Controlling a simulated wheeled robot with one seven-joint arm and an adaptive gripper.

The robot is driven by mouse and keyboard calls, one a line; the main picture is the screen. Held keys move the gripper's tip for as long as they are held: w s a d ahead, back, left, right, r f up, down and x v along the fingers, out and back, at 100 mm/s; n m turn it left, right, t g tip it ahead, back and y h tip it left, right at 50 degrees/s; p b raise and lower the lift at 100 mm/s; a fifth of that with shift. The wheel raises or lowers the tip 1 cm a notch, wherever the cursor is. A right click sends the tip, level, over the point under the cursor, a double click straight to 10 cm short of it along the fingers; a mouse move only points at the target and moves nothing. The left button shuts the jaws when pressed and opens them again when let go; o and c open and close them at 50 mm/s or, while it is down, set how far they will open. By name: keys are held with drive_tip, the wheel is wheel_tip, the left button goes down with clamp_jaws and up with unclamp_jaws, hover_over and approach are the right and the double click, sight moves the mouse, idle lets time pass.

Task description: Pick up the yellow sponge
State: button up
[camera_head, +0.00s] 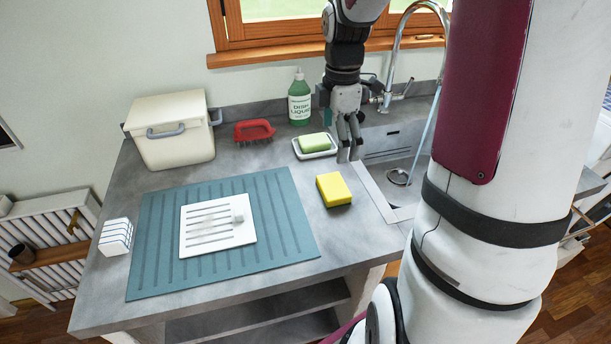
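The yellow sponge (334,189) lies flat on the grey counter, between the teal mat and the sink edge. My gripper (350,153) points down behind the sponge and slightly to its right, near the sink's left edge and beside the soap dish. It is apart from the sponge. Its fingers look close together, but from this angle I cannot tell whether they are open or shut. I see nothing held between them.
A green soap bar (314,142) sits in a white dish (300,153) left of my gripper. A green bottle (299,103), red brush (254,130) and cream box (172,140) stand behind. A teal mat (285,225) bears a white board (190,243). The sink (398,150) has a tall faucet (393,60).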

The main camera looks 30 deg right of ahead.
drive_tip(key=f, duration=0.1)
hover_over(334, 185)
drive_tip(key=f, duration=0.8)
drive_tip(key=shift+w+a+b, duration=0.2)
drive_tip(key=shift+w+b, duration=0.05)
drive_tip(key=shift+b, duration=0.1)
drive_tip(key=shift+s+d+f, duration=0.1)
drive_tip(key=shift+f, duration=1.3)
drive_tip(key=shift+s+d+f, duration=0.1)
drive_tip(key=shift+f, duration=1.25)
drive_tip(key=c, duration=0.7)
